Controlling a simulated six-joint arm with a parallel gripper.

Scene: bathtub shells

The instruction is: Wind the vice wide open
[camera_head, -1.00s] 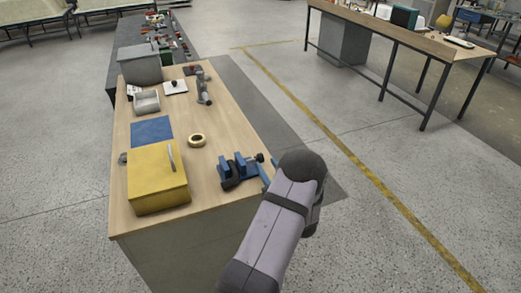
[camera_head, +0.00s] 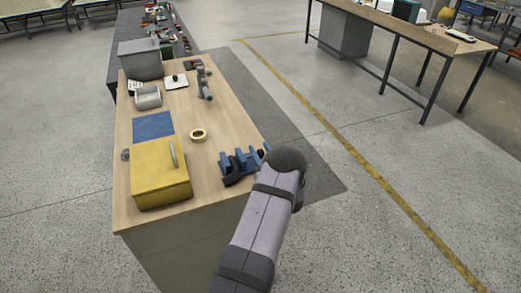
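The blue vice (camera_head: 238,162) stands at the right edge of the wooden workbench (camera_head: 185,228), near its front corner. Its upright blue jaws show with a gap between them. Its right end, where the screw and handle would be, is partly covered by my arm. My arm's dark rounded joint (camera_head: 287,160) is just right of the vice. My gripper is mostly hidden behind this joint. Small blue parts beside the joint may be gripper fingers or vice parts; I cannot tell which. Contact with the vice cannot be made out.
A grey bin (camera_head: 141,62) and a grey clamp-like tool (camera_head: 204,82) are farther back. Clear floor lies right of the bench.

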